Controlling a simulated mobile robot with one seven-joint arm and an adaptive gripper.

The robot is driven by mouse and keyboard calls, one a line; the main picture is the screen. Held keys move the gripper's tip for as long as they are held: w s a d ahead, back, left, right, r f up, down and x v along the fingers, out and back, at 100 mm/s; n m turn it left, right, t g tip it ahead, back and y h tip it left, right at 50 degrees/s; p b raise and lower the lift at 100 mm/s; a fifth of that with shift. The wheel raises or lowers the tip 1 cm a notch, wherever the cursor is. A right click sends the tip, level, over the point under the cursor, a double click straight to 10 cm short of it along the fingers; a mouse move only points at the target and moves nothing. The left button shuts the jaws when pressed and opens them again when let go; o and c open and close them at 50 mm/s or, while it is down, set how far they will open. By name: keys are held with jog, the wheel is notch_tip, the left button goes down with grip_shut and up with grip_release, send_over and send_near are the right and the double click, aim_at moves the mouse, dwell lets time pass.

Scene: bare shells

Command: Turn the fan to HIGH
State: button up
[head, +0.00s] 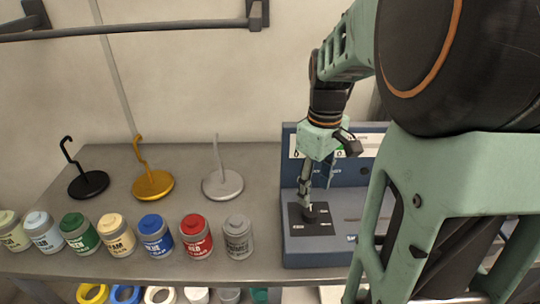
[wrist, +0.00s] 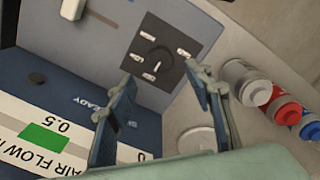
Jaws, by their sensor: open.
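The fan's dark round knob (head: 315,214) sits on a black square plate (head: 298,230) on the blue-grey control box (head: 301,258). In the wrist view the knob (wrist: 160,61) has several small white labels around it, too small to read. Its pointer direction is unclear. My gripper (head: 318,198) hangs over the plate, fingers pointing down at the knob. In the wrist view my gripper (wrist: 160,76) is open, with the knob showing between and beyond its fingertips. I cannot tell whether a finger touches it. The air flow gauge (wrist: 43,137) shows a green bar and 0.5.
Several lidded paint jars stand left of the box, the nearest a grey one (head: 238,238) beside a red one (head: 195,238). Behind them are hooked stands in black (head: 88,185), yellow (head: 153,184) and silver (head: 223,184). A wall rail (head: 130,28) runs above.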

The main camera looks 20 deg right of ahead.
aim_at(311, 211)
notch_tip(311, 211, down, 8)
jog(key=shift+r, duration=0.2)
jog(key=shift+c, duration=0.4)
jog(key=c, duration=1.1)
